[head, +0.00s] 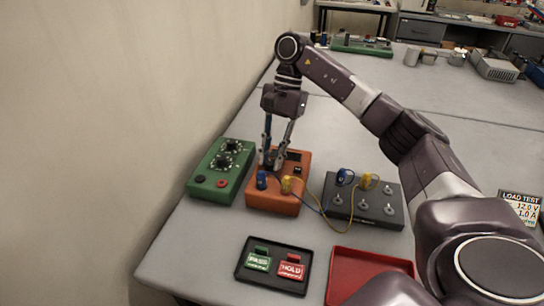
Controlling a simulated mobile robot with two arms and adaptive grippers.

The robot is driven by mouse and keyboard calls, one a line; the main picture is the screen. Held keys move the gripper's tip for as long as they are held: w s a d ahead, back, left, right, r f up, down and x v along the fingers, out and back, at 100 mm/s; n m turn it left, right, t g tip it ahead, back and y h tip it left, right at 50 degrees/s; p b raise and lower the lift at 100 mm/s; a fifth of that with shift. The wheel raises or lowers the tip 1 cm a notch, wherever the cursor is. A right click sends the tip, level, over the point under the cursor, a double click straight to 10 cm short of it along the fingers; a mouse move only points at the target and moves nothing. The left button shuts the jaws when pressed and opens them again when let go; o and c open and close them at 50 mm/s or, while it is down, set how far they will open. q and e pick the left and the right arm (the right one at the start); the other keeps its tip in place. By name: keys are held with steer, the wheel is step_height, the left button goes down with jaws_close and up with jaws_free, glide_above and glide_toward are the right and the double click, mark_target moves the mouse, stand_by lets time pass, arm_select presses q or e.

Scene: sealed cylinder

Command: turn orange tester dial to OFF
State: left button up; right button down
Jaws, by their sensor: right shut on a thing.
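The orange tester (270,202) stands on the grey table between a green box and a dark terminal block. It has a small dark display at its back right. A blue plug (261,180) and a yellow plug (287,185) sit at its front. My right gripper (272,162) points down onto the tester's back left, with its fingers around the dial. The dial is hidden by the fingers, so its setting cannot be read. My left gripper is not in view.
A green box with dials (213,178) stands close on the left. The dark terminal block (362,219) is wired to the tester by leads. In front are a black tray (243,275) with PASS and HOLD tags and a red tray (345,256). A wall runs along the left.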

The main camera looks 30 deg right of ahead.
steer(key=c, duration=1.7)
jaws_free()
steer(key=shift+c, duration=0.2)
steer(key=v, duration=1.2)
steer(key=shift+a, duration=0.1)
